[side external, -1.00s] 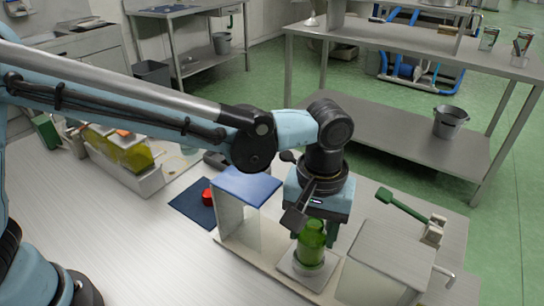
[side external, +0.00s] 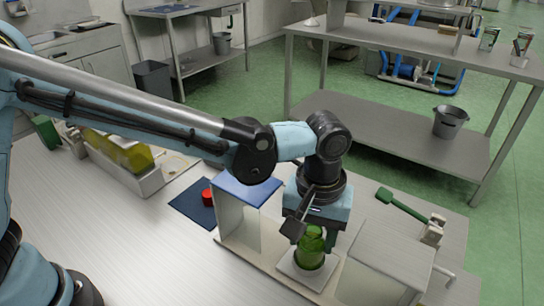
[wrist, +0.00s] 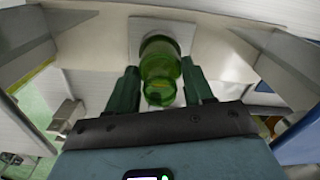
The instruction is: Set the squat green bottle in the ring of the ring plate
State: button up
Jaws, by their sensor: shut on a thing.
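The squat green bottle (side external: 309,258) is upright between my gripper's fingers, with its glass neck toward my wrist. It also shows in the wrist view (wrist: 160,65), with a dark green finger close on each side. My gripper (side external: 318,238) points down and is shut on the bottle. The pale square ring plate (side external: 288,268) is directly beneath the bottle, and its edge shows behind the bottle in the wrist view (wrist: 135,35). The bottle's base is at the plate's middle and covers the ring, so I cannot tell whether it is fully seated.
A blue-topped white block (side external: 247,190) stands left of my gripper, and a grey metal box (side external: 393,258) stands close on the right. A green-handled tool (side external: 400,205) lies behind. A red object (side external: 207,197) sits on a dark blue mat (side external: 190,208).

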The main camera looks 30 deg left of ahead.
jog(key=shift+f, duration=0.15)
jog(key=o, duration=1.2)
jog(key=shift+c, duration=0.2)
jog(key=shift+r, duration=4)
